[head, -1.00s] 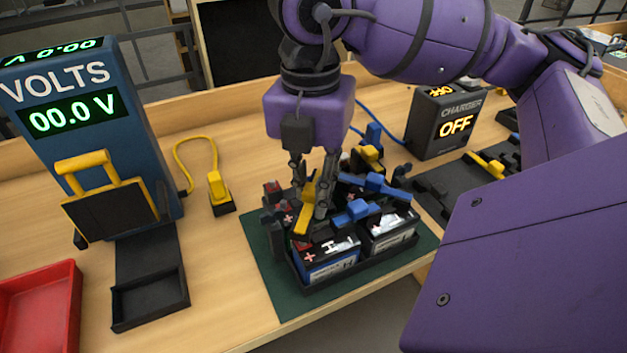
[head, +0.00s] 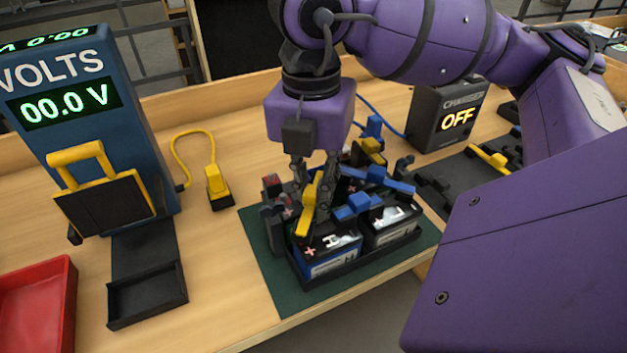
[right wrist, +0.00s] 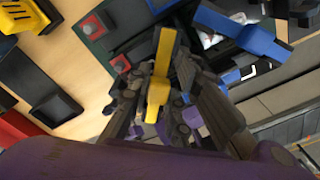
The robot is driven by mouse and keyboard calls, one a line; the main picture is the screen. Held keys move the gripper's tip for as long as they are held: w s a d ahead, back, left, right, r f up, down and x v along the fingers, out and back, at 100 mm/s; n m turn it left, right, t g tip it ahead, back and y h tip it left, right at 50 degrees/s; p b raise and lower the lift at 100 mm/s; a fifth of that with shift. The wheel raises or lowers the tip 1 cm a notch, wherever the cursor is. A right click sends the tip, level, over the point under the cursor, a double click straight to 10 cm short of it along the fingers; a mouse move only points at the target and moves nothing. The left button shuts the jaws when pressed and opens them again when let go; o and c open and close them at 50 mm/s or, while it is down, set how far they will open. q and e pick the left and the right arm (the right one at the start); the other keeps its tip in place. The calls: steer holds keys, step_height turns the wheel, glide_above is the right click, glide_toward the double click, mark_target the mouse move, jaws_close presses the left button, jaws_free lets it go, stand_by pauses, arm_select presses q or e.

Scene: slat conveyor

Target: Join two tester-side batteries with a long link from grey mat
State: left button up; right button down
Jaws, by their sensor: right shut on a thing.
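My right gripper (head: 314,204) is shut on a yellow link (head: 305,224) and holds it, tilted, over the near left part of the battery tray (head: 340,277). The link also shows between the fingers in the right wrist view (right wrist: 160,72). Dark batteries with white labels stand in the tray; the near left battery (head: 330,262) and near right battery (head: 396,232) show best. Blue links (head: 358,206) lie across the batteries on the right. The gripper hides the middle of the pack, and I cannot tell whether the yellow link touches a terminal. My left gripper is out of view.
The tray sits on a green mat (head: 262,262). The blue voltmeter (head: 135,130) stands left, with a yellow plug (head: 217,186) between. The charger (head: 447,115) reads OFF behind right. A dark grey mat (head: 440,180) holds another yellow piece (head: 489,157). A red bin (head: 40,300) is front left.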

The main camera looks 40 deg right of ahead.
steer(key=shift+f, duration=0.3)
steer(key=c, duration=1.5)
jaws_free()
steer(key=shift+r, duration=0.1)
steer(key=shift+c, duration=0.2)
step_height(320, 180, up, 12)
steer(key=shift+w+a, duration=0.1)
